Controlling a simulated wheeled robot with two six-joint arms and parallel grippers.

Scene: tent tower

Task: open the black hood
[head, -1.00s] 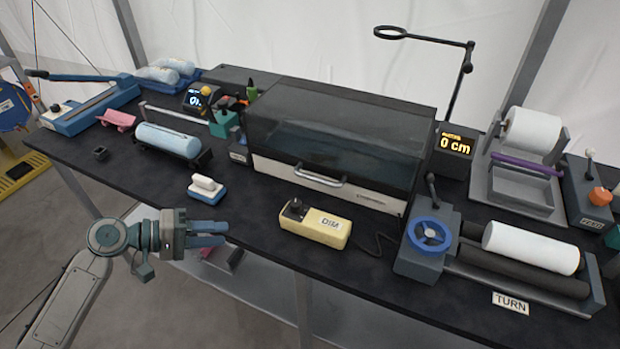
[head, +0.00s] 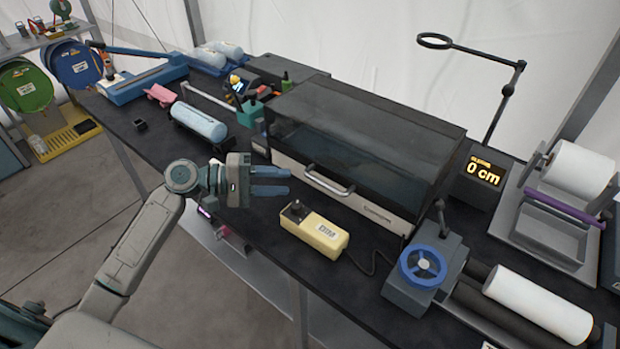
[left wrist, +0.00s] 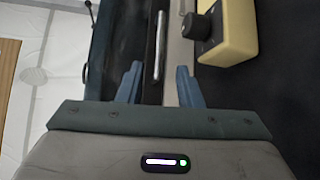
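The black hood (head: 365,125) is a smoky see-through cover, lying closed over a long box with a pale front panel. A silver bar handle (head: 328,183) runs along its front. My left gripper (head: 288,181) is open and empty, left of the handle and apart from it, with its blue fingers pointing at it. In the left wrist view the handle (left wrist: 160,48) lies ahead, lined up between the two spread fingers (left wrist: 158,84). The dark hood (left wrist: 122,40) shows to the left of the handle there. My right gripper is not in view.
A yellow box with a black knob (head: 315,233) stands in front of the hood, close to my left gripper. A blue handwheel (head: 423,265) is at the right. A lamp arm (head: 500,100) rises behind. A blue roll (head: 199,122) lies on the left.

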